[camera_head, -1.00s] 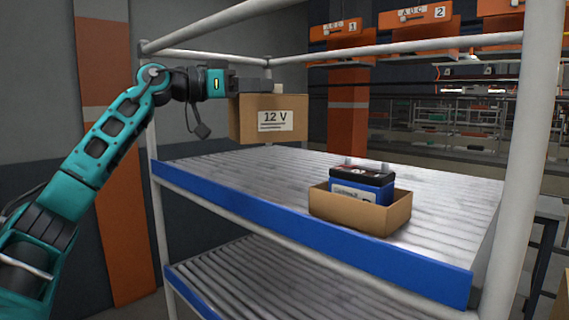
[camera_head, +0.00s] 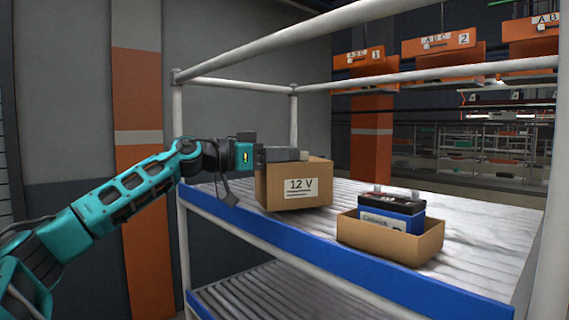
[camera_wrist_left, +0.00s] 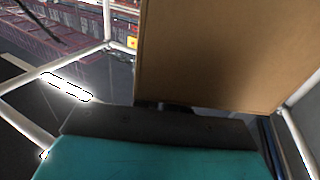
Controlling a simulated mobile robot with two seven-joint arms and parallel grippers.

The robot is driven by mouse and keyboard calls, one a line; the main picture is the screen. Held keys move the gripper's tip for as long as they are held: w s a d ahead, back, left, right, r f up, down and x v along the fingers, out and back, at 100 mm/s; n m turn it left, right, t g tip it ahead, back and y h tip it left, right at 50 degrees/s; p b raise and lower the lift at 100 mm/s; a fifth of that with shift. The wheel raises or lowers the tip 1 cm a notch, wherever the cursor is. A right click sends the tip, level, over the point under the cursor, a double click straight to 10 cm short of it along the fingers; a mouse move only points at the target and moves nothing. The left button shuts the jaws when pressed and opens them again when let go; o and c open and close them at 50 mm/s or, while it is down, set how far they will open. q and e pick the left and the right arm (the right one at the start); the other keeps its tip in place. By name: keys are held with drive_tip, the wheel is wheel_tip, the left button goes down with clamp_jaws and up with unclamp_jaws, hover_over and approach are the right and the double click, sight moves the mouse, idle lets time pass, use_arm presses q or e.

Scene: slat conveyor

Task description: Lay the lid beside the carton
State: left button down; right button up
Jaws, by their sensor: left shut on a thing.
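The lid (camera_head: 288,186) is a brown cardboard box cover marked "12 V". My left gripper (camera_head: 300,155) is shut on its upper part. The lid is at the left end of the upper slatted shelf, slightly tilted; I cannot tell whether its lower edge touches the slats. In the left wrist view the lid's brown wall (camera_wrist_left: 225,55) fills the upper right. The open carton (camera_head: 385,240) stands to the right, apart from the lid. A blue and black battery (camera_head: 392,213) sits in it, its top above the carton's rim. My right gripper is not in view.
The slatted shelf (camera_head: 470,225) has a blue front edge (camera_head: 330,262) and white posts and rails around it. A rail (camera_head: 430,78) crosses behind, above the shelf. Bare slats show between and behind the lid and carton. A lower slatted shelf lies beneath.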

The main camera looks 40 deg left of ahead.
use_arm(q)
drive_tip(key=shift+f, duration=0.55)
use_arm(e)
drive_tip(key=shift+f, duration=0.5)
use_arm(q)
drive_tip(key=shift+f, duration=0.2)
drive_tip(key=c, duration=1.1)
unclamp_jaws()
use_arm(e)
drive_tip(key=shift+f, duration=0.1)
use_arm(q)
drive_tip(key=shift+r, duration=0.25)
drive_tip(key=b+v, duration=1.2)
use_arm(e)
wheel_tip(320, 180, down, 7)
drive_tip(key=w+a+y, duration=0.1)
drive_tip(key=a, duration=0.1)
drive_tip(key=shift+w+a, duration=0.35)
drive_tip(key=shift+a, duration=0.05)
